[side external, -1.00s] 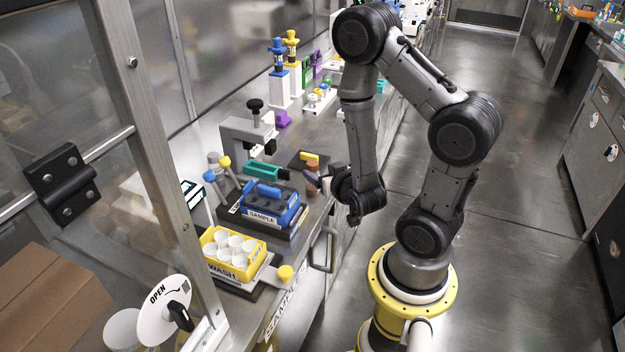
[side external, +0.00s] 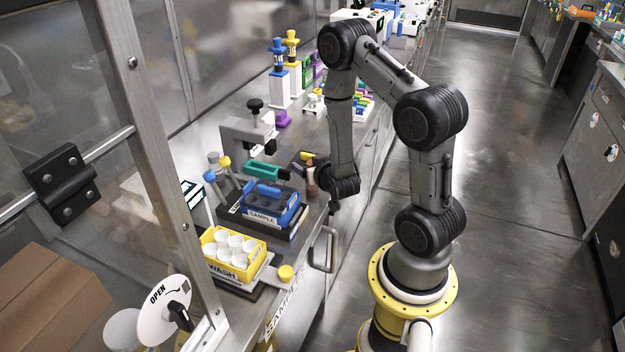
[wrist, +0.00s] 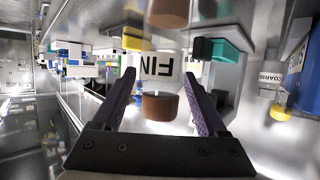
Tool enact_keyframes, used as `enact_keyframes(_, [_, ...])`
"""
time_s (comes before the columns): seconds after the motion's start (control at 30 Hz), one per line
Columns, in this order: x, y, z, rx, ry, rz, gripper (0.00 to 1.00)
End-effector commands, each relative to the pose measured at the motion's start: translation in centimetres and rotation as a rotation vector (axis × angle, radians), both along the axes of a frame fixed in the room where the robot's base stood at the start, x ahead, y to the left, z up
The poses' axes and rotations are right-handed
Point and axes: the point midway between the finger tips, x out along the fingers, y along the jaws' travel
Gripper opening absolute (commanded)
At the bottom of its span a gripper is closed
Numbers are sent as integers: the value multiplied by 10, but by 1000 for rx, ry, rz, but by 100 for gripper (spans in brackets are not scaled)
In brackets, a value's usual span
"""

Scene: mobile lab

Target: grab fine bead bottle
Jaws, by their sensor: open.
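The fine bead bottle (wrist: 160,66) shows upside down in the wrist view, with a white label reading "FIN" and brown parts above and below it. It appears between the two purple fingers of my gripper (wrist: 159,78). The fingers are spread with visible gaps on both sides, so the gripper is open and holds nothing. I cannot tell how deep the bottle sits between the fingertips. In the side view a small brown bottle (side external: 312,183) stands by the bench edge, right beside my wrist, which partly hides the gripper.
A teal-green part (wrist: 222,49) is close to the right finger in the wrist view. In the side view, the blue sample rack (side external: 272,207) and yellow wash rack (side external: 232,252) stand nearer the camera. The aisle is clear.

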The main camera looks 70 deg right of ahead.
Motion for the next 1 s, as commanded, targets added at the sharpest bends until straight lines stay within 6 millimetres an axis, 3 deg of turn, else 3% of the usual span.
enact_keyframes(0.17, [0, 0, 0, 0, 0, 0, 76])
enact_keyframes(0.5, [0, 0, 0, 0, 0, 1, 14])
enact_keyframes(0.6, [0, 0, 0, 0, 0, 1, 0])
enact_keyframes(1.0, [0, 0, 2, -1, -2, 1, 0])
